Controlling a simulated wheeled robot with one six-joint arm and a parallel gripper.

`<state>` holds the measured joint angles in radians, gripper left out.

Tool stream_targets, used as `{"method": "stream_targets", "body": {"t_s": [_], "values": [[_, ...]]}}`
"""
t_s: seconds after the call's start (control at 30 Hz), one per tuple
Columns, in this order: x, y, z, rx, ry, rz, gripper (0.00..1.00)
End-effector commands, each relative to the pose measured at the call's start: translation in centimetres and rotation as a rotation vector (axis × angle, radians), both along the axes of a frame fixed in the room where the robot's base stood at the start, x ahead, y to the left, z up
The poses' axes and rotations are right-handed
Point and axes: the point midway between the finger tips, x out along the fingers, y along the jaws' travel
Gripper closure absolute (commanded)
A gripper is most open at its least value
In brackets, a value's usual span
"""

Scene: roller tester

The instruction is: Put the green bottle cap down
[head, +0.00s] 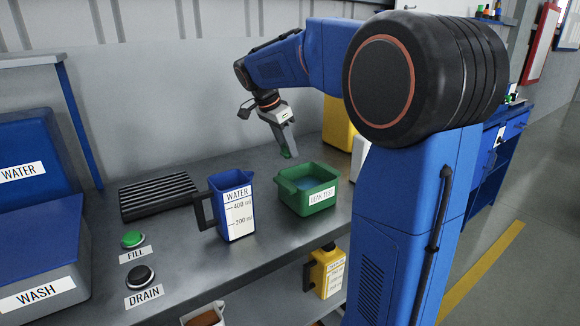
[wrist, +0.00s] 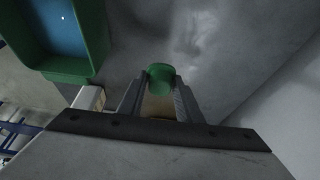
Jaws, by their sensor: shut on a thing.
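The green bottle cap (wrist: 160,77) is between the fingertips of my gripper (wrist: 159,92) in the wrist view, and the fingers are shut on it. In the head view my gripper (head: 285,150) points down with the green cap (head: 286,154) at its tip. It hangs above the grey bench (head: 265,262), behind the green LEAK TEST tub (head: 309,197). The cap appears apart from the bench, but the exact gap is hard to tell.
A blue WATER jug (head: 232,205) stands left of the tub. A black ribbed rack (head: 158,194), a green FILL button (head: 132,239) and a black DRAIN button (head: 140,277) lie further left. Yellow (head: 339,122) and white containers stand right of my gripper. The wall (head: 170,85) is behind.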

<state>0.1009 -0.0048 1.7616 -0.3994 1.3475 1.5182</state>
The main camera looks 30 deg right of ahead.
Motion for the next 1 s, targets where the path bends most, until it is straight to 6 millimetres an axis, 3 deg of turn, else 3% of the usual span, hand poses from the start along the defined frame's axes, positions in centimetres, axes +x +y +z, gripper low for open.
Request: {"method": "stream_targets", "body": {"t_s": [0.5, 0.9, 0.93, 1.0], "values": [[0.0, 0.0, -4.9, 0.0, 0.001, 0.001, 0.91], [0.0, 0.0, -5.4, 0.0, 0.0, 0.0, 0.91], [0.0, 0.0, -5.4, 0.0, 0.0, 0.0, 0.66], [0.0, 0.0, -5.4, 0.0, -0.001, 0.0, 0.49]]}}
